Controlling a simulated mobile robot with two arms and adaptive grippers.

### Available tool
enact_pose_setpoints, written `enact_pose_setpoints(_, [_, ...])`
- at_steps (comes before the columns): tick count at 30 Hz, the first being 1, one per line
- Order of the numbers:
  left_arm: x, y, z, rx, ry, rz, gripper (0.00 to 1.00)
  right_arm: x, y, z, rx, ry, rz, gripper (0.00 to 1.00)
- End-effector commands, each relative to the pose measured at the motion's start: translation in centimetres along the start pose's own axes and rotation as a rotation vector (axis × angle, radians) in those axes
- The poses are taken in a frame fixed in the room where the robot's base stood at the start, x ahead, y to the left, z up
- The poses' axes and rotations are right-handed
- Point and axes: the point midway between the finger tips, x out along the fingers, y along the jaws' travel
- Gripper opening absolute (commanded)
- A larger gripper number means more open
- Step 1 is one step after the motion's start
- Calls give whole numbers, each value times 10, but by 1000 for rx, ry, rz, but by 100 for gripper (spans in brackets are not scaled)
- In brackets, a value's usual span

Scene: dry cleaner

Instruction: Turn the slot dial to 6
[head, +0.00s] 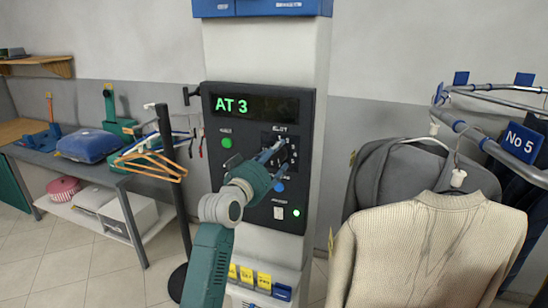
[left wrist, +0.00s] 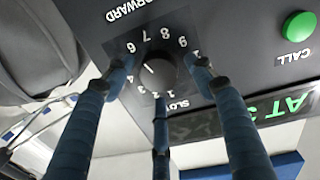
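The dark control panel (head: 258,190) is on a pale column; its display (head: 232,104) reads "AT 3" in green. The slot dial is mostly hidden by my left gripper (head: 277,160) in the head view. In the left wrist view, the black dial knob (left wrist: 158,72) sits upside down inside a ring of white numbers, with the 6 at its upper left. A white mark on the knob points up and left, towards the 6 side; its exact number is hard to tell. My left gripper's fingers are spread around the knob, with visible gaps. My right gripper is not in view.
Garments (head: 430,240) hang from a rail (head: 480,135) on the right. A black post (head: 168,150) and hangers (head: 150,163) stand left of the column.

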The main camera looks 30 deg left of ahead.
Motion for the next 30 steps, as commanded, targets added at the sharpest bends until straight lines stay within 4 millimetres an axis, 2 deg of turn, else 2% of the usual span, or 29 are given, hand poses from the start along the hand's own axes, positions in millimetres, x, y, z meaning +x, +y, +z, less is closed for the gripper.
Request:
enact_pose_setpoints(1, [0, 0, 0, 0, 0, 0, 41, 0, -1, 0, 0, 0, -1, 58])
enact_pose_setpoints(5, [0, 0, 0, 0, 0, 0, 16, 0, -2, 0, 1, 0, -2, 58])
enact_pose_setpoints(6, [0, 0, 0, 0, 1, 0, 13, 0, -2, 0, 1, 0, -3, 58])
enact_pose_setpoints(10, [0, 0, -2, -14, 3, 0, 12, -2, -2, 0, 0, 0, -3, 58])
enact_pose_setpoints(17, [0, 0, -4, -167, 18, 2, 12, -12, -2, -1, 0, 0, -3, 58])
enact_pose_setpoints(24, [0, -1, -4, -172, 22, 2, 12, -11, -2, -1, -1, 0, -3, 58])
enact_pose_setpoints(25, [0, -1, -5, -172, 23, 2, 40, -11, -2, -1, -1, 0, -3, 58])
enact_pose_setpoints(27, [0, -1, -4, -171, 22, 2, 54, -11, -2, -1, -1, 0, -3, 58])
enact_pose_setpoints(28, [0, -1, -4, -171, 21, 2, 57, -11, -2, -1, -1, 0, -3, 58])
enact_pose_setpoints(30, [0, -1, -3, -171, 19, 2, 57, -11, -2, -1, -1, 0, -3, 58])
